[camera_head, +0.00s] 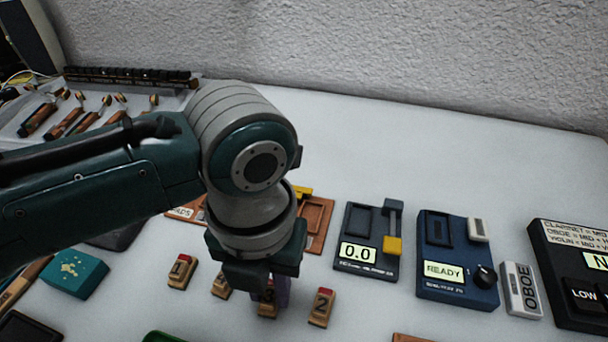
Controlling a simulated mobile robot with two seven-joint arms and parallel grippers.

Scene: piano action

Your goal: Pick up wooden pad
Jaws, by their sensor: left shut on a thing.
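Several small wooden pads with red tops and number labels stand on the white table in front of me. The pad marked 1 (181,271) is on the left and the pad marked 2 (321,307) is on the right. Another pad (220,286) is partly covered by my left gripper. My left gripper (270,292) points down and is shut on the wooden pad marked 3 (267,310), whose upper part is mostly hidden by the fingers. I cannot tell whether this pad is clear of the table. My right gripper is not in view.
A black scale reading 0.0 (353,270), a blue READY device (450,292) and an OBOE block (521,290) stand to the right. A teal block (74,272) is at left. A tray of hammers (190,95) lies behind my arm. The table's back right is clear.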

